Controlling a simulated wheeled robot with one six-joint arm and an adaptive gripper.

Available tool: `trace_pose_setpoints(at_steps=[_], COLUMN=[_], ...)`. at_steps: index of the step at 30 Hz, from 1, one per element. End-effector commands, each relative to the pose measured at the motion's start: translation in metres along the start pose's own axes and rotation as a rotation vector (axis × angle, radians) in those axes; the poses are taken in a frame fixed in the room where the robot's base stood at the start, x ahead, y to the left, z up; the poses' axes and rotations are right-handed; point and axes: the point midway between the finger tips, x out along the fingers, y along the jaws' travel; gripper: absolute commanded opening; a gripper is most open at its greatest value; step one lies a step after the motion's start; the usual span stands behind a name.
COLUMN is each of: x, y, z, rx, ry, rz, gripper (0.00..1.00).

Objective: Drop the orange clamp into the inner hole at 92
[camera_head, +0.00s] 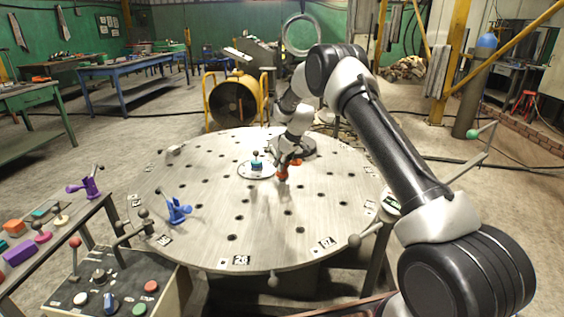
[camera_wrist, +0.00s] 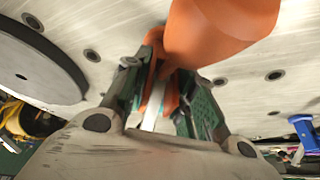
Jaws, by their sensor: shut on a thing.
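My gripper (camera_head: 287,161) is shut on the orange clamp (camera_head: 282,174) above the round grey table (camera_head: 200,211), right of the central hub. In the wrist view the orange clamp (camera_wrist: 221,30) fills the top middle, with my gripper's green-sided fingers (camera_wrist: 163,100) closed around its narrower part. The clamp's lower end is close to the tabletop; I cannot tell if it touches. Several dark holes dot the table. The label 92 cannot be made out; labels reading about 28 (camera_head: 241,261) and 52 (camera_head: 325,243) show at the near rim.
A blue clamp (camera_head: 178,210) stands on the table's left part. A small blue piece (camera_head: 256,164) sits on the central hub. A control box (camera_head: 113,289) with knobs and a side table with coloured pieces (camera_head: 22,250) stand at the left. The near tabletop is mostly clear.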

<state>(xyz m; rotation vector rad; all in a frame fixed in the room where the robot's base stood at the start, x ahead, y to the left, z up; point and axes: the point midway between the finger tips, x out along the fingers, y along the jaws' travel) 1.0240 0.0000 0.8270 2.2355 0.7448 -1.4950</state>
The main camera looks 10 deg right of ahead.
Motion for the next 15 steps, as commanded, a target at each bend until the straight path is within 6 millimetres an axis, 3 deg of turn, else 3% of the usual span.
trace_pose_setpoints(at_steps=[15], x=[0.013], y=[0.000], z=[0.005], rx=[-0.001], ry=[0.001], rz=[0.000], gripper=[0.02])
